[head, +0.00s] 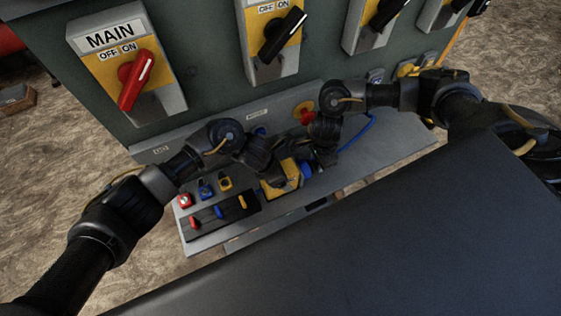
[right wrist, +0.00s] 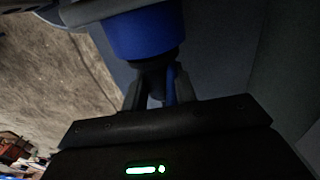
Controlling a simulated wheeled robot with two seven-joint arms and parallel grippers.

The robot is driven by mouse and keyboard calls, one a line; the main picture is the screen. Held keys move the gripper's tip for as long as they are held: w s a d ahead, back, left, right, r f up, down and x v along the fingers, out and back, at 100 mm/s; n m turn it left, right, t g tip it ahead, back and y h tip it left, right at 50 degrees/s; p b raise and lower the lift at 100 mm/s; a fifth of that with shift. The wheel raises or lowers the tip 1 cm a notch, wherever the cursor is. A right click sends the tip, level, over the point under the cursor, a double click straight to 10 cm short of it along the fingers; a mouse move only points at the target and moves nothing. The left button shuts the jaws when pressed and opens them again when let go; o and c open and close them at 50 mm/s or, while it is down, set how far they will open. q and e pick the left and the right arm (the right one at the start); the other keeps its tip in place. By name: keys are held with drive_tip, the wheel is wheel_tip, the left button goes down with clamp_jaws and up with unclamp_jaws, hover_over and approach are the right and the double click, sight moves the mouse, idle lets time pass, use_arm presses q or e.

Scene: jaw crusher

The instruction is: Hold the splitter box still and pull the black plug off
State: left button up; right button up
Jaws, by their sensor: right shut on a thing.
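The splitter box (head: 288,176) is a small yellow and dark box on the grey shelf, partly hidden by my left gripper. My left gripper (head: 272,182) is at the box's left side; its fingers are too dark and covered to tell open from shut. My right gripper (head: 312,162) is just right of the box. In the right wrist view its fingers (right wrist: 158,92) are shut on the black plug (right wrist: 153,76), mostly hidden between them. A blue round socket (right wrist: 145,34) is right at the plug's far end; whether they are apart cannot be told. A blue cable (head: 358,132) trails right.
A dark block with small coloured levers (head: 220,215) and several small coloured parts (head: 206,188) lie left of the box. Behind rises the panel with a red MAIN switch (head: 135,80) and a red knob (head: 304,112).

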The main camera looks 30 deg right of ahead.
use_arm(q)
drive_tip(key=shift+d+f, duration=0.1)
drive_tip(key=shift+f, duration=0.15)
drive_tip(key=c, duration=1.5)
use_arm(e)
drive_tip(key=shift+d, duration=0.35)
idle(0.3)
drive_tip(key=shift+d, duration=1.35)
use_arm(q)
drive_tip(key=o, duration=1.5)
